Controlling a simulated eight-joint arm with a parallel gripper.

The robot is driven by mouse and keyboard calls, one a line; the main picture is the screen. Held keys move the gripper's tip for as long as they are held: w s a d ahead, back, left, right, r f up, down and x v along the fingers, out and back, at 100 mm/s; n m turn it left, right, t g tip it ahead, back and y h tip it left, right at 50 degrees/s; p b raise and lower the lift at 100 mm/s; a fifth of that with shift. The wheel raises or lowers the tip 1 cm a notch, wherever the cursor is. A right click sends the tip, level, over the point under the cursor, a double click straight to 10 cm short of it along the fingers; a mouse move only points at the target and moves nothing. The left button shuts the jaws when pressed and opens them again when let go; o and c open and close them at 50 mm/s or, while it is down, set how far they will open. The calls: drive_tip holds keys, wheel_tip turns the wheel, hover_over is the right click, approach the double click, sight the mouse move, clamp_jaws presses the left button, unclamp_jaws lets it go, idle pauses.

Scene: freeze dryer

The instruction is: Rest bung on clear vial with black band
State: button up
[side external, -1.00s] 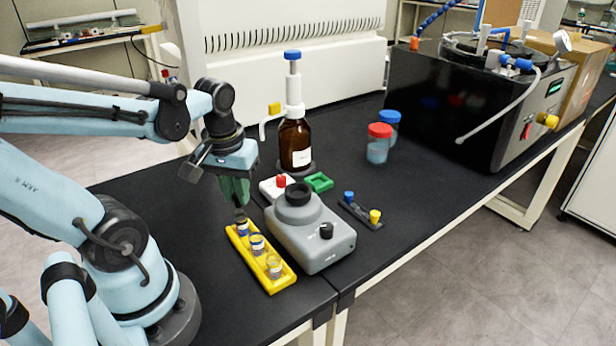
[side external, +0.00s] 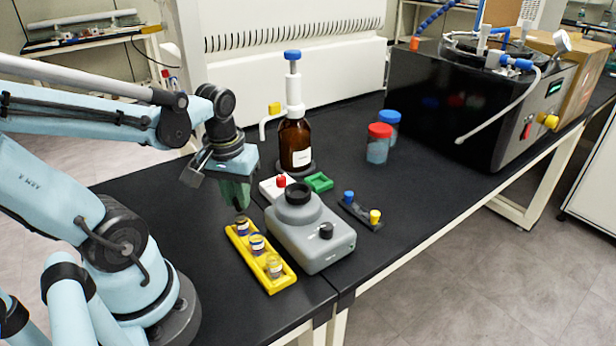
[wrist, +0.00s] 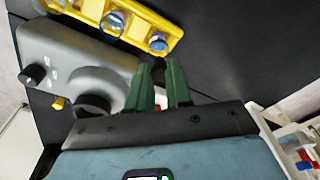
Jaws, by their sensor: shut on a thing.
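The yellow rack (side external: 284,284) holds three small vials in a row. The far vial (side external: 243,228) and the middle vial (side external: 257,246) show blue markings; the near vial (side external: 274,268) looks clearer with a dark band. My gripper (side external: 240,207), with green fingers, points down just above the far vial. It is shut on a small dark bung (side external: 241,217), at or just over that vial's mouth; I cannot tell whether they touch. In the wrist view, my fingertips (wrist: 159,66) are close together near the end vial (wrist: 158,42), and the bung is not clear.
A grey device (side external: 312,240) with a black top stands close right of the rack. Behind it are a white holder (side external: 270,189), a green tray (side external: 320,182) and a brown bottle (side external: 295,145). A dark strip (side external: 360,213) with blue and yellow pieces lies to the right.

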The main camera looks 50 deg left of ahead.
drive_tip(key=shift+f, duration=0.45)
idle(0.5)
drive_tip(key=o, duration=1.3)
drive_tip(key=shift+r, duration=0.1)
drive_tip(key=shift+r, duration=2.9)
drive_tip(key=w+d+m+t, duration=0.2)
drive_tip(key=d, duration=0.1)
drive_tip(key=w+d+m+t, duration=0.2)
drive_tip(key=w+d+m, duration=0.1)
drive_tip(key=w+d+m+t+h, duration=0.1)
drive_tip(key=w+d+m+t, duration=0.1)
drive_tip(key=d+m, duration=0.1)
drive_tip(key=shift+w+d, duration=0.15)
drive_tip(key=shift+w, duration=0.1)
